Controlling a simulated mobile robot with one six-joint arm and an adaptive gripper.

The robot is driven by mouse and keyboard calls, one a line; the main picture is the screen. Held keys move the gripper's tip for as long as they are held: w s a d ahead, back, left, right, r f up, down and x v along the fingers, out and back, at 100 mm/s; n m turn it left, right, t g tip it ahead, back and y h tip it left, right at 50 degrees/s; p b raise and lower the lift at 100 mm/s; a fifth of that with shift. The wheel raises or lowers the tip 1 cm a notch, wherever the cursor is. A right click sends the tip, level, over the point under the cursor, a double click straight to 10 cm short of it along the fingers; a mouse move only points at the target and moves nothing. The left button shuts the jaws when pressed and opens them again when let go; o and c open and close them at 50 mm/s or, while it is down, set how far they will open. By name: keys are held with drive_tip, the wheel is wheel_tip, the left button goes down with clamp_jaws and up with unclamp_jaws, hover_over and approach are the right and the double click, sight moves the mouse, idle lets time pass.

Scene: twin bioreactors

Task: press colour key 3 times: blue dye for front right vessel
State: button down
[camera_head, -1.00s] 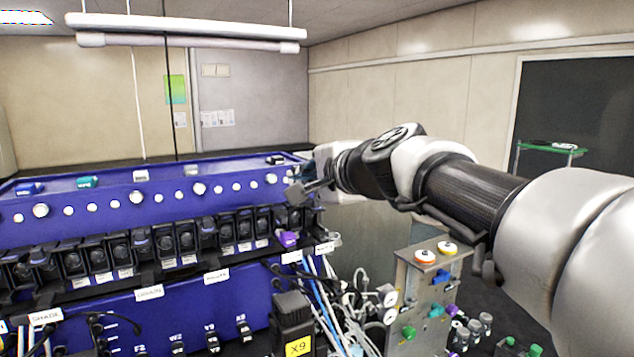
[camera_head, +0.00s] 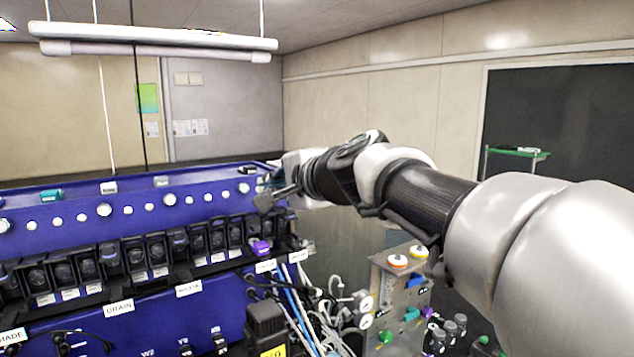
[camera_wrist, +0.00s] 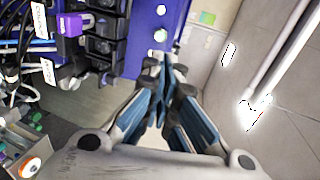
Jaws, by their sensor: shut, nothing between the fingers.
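My gripper (camera_head: 268,198) is at the right end of the blue panel (camera_head: 80,225) in the head view, with its fingers shut and empty. In the wrist view my gripper (camera_wrist: 163,68) points at the panel's end, near two pale round knobs (camera_wrist: 160,35). I cannot tell whether it touches the panel. Along the panel's top sit a teal key (camera_head: 50,195), a white key (camera_head: 108,188), a grey key (camera_head: 161,182) and a black key (camera_head: 246,170). No blue key shows clearly now. I cannot pick out the front right vessel.
A row of black pump-like units (camera_head: 195,240) lines the panel, with a purple part (camera_head: 260,247) at its right end. Tubes (camera_head: 297,305) hang below. A grey stand (camera_head: 385,300) with orange and yellow buttons is under my arm. A green-topped cart (camera_head: 518,152) stands far back right.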

sight(248, 186)
drive_tip(key=p+x, duration=0.1)
drive_tip(key=x, duration=0.6)
drive_tip(key=shift+w+a, duration=0.2)
drive_tip(key=shift+a, duration=0.05)
idle(0.5)
drive_tip(key=shift+f, duration=0.1)
idle(0.6)
drive_tip(key=shift+p+x, duration=0.5)
drive_tip(key=shift+x, duration=1.1)
drive_tip(key=b+v, duration=0.1)
drive_tip(key=v, duration=0.2)
drive_tip(key=shift+w, duration=0.15)
idle(0.5)
